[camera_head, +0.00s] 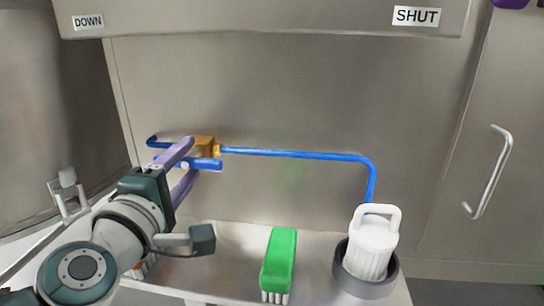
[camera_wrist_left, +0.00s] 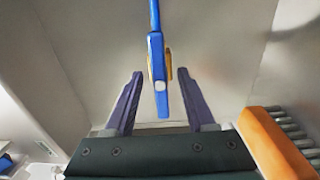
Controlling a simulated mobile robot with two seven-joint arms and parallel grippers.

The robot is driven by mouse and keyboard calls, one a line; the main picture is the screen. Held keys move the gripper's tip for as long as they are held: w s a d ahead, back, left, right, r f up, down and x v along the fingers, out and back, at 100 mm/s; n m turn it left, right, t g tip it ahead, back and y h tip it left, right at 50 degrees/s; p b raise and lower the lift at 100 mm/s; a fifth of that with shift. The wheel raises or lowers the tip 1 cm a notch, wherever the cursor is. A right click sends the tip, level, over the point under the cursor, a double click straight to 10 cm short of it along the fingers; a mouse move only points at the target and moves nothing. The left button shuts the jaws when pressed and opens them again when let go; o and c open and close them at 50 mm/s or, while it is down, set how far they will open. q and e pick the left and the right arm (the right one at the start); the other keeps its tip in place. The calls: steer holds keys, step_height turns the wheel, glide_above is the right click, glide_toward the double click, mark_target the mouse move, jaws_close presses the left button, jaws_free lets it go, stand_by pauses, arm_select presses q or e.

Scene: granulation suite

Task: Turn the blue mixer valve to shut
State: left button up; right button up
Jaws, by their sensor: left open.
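The blue valve handle (camera_head: 208,164) sits in front of a brass valve body (camera_head: 204,145) on a blue pipe (camera_head: 290,154) along the steel back wall. In the head view the handle lies roughly in line with the pipe. My left gripper (camera_head: 191,158) reaches in from the left with its purple fingers open, one above and one below the handle. In the left wrist view the handle (camera_wrist_left: 158,75) shows between the two spread fingers, with a gap on each side. My right gripper is not in view.
A green brush (camera_head: 279,262) stands on the steel shelf. A white lidded container (camera_head: 372,250) sits in a grey ring (camera_head: 350,280) at right, below the pipe's bend. An orange brush (camera_wrist_left: 272,145) shows in the wrist view. Signs DOWN (camera_head: 88,21) and SHUT (camera_head: 416,16) are overhead.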

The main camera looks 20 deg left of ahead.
arm_select(q)
steer(key=shift+w+a, duration=0.1)
steer(key=shift+w, duration=0.2)
jaws_close()
stand_by(0.5)
